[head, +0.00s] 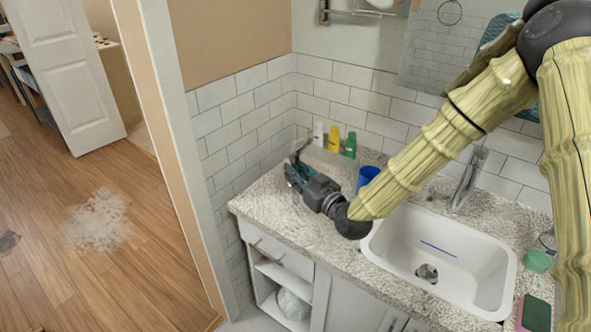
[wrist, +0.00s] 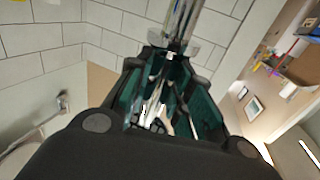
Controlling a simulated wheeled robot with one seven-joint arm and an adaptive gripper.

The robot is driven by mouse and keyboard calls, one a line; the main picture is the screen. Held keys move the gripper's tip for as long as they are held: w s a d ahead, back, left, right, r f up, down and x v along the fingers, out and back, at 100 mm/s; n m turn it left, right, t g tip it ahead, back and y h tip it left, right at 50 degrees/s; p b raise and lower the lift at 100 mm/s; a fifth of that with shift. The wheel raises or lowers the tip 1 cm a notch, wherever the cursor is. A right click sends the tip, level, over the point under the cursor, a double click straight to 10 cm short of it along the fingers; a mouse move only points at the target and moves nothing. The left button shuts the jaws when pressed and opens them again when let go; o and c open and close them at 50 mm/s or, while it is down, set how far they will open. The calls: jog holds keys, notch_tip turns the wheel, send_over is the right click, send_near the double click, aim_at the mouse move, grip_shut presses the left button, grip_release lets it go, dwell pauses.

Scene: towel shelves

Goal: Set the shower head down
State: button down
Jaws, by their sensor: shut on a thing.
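My gripper (head: 296,172) is at the left end of the counter in the head view, its teal fingers pointing to the back left. It is shut on a shiny silver thing, which appears to be the shower head (wrist: 181,22). In the wrist view its chrome part stands up between the teal fingers (wrist: 165,95). The fingers hide much of it. In the head view only a small greyish part shows at the fingertips. I cannot tell whether it touches the counter (head: 275,218).
A white bottle (head: 318,133), a yellow bottle (head: 334,139) and a green bottle (head: 350,145) stand along the back wall. A blue cup (head: 367,177) is right of my gripper. The white sink (head: 405,245) and faucet (head: 468,182) are further right. The counter's front left is clear.

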jog(key=w+f+p, duration=0.2)
jog(key=w+f, duration=0.2)
jog(key=w, duration=0.1)
jog(key=shift+a, duration=0.25)
jog(key=shift+f, duration=0.15)
dwell(0.4)
jog(key=c, duration=1.3)
grip_release()
jog(key=b+v, duration=0.1)
jog(key=v, duration=0.5)
jog(key=b+v, duration=0.1)
jog(key=v, duration=0.5)
jog(key=shift+r+b, duration=0.2)
jog(key=shift+b, duration=0.1)
